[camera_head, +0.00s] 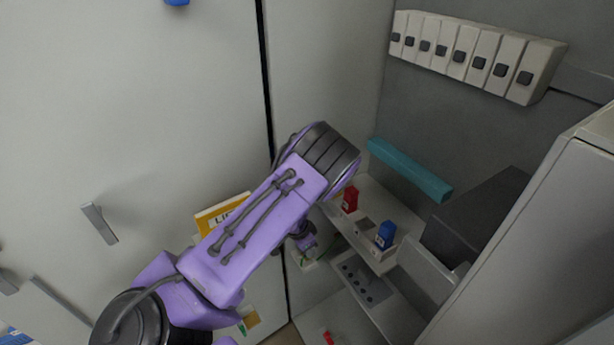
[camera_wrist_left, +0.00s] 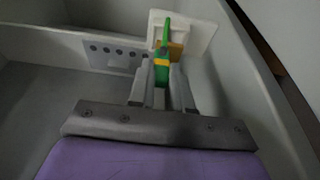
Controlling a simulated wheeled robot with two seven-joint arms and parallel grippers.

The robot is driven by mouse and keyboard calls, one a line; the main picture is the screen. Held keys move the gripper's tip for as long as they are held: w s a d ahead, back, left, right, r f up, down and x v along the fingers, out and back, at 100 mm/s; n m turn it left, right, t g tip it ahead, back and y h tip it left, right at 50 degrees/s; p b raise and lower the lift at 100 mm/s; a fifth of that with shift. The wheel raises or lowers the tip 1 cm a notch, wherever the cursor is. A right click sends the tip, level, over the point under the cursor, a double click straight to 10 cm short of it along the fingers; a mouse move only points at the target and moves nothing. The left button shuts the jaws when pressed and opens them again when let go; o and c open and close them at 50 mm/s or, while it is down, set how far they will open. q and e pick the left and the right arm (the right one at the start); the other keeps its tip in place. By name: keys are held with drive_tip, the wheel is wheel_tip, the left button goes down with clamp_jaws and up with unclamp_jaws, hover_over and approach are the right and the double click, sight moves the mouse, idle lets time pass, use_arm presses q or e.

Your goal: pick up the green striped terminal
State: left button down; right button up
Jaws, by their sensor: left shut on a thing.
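The green striped terminal (camera_wrist_left: 163,52) is in the left wrist view, green with a yellow band. It stands between the two grey fingers of my left gripper (camera_wrist_left: 160,84), which is shut on it. A white block with a tan face is right behind the terminal. In the head view, my purple left arm covers most of the left gripper, and I cannot make out the fingers clearly there. My right gripper is in neither view.
A red block (camera_head: 350,199) and a blue block (camera_head: 385,235) sit on a shelf at right. A grey panel with dark holes (camera_wrist_left: 112,53) lies left of the terminal. Pale walls (camera_wrist_left: 262,100) stand close to the gripper. A teal bar (camera_head: 410,170) is above the shelf.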

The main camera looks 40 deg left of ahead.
use_arm(q)
drive_tip(key=s+d+r+p, duration=0.6)
drive_tip(key=s+d+r, duration=0.2)
drive_tip(key=s+r, duration=0.2)
drive_tip(key=shift+s+p, duration=0.4)
drive_tip(key=shift+s, duration=0.35)
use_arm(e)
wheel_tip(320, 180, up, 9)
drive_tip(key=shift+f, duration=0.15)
use_arm(q)
drive_tip(key=shift+f, duration=0.1)
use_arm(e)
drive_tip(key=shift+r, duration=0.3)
